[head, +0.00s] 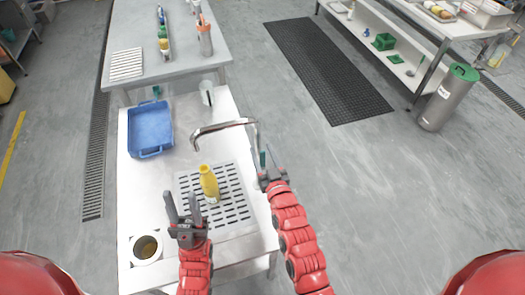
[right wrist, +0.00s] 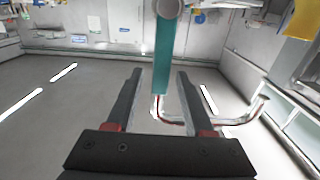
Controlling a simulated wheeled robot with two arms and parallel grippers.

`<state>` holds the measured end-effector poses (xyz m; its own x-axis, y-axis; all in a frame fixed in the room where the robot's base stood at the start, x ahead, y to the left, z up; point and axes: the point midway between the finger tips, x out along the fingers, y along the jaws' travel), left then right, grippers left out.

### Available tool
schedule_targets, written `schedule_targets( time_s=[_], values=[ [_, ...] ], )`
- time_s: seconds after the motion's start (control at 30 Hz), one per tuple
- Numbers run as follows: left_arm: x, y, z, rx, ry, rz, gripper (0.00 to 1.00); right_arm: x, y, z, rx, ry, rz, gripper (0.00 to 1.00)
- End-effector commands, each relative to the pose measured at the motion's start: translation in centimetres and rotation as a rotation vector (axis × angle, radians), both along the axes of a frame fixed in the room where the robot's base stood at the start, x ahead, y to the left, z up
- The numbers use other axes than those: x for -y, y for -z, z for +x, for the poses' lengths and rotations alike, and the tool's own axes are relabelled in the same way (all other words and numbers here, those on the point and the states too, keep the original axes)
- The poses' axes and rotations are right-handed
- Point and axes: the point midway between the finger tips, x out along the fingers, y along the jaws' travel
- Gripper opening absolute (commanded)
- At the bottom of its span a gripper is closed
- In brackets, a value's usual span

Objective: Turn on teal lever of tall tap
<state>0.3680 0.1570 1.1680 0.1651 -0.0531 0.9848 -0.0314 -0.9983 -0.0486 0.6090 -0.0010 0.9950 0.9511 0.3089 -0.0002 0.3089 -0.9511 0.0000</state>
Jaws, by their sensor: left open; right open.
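The tall tap (head: 225,126) is a bent metal pipe at the right edge of the white sink table, its spout reaching left. Its teal lever (right wrist: 163,58) hangs from a round grey knob in the right wrist view and appears between the two fingers of my right gripper (right wrist: 158,74), with a gap on each side. How deep it sits between them is hard to tell. In the head view my right gripper (head: 267,157) is open beside the tap's upright, and the lever is mostly hidden. My left gripper (head: 182,206) is open and empty, left of a yellow bottle (head: 209,184).
The bottle stands on a slotted drain plate (head: 236,207). Another, smaller teal piece (head: 157,91) shows behind. Open floor lies right of the table.

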Motion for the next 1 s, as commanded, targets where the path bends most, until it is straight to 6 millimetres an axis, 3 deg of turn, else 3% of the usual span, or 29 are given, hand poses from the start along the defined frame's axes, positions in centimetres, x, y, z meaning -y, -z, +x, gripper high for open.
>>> schedule_targets(
  time_s=[0.2, 0.5, 1.0],
  values=[
    [0.0, 0.01, 0.0, 0.0, 0.0, 0.0, 0.44, 0.0, 0.01, 0.02, 0.0, 0.0, 0.0, 0.53],
    [0.0, 0.02, 0.01, 0.0, 0.0, 0.0, 0.44, 0.01, 0.01, 0.01, 0.0, 0.0, 0.0, 0.0],
    [0.0, 0.01, 0.0, 0.0, 0.0, 0.0, 0.44, 0.01, 0.0, 0.01, 0.0, 0.0, 0.0, 0.0]
  ],
)
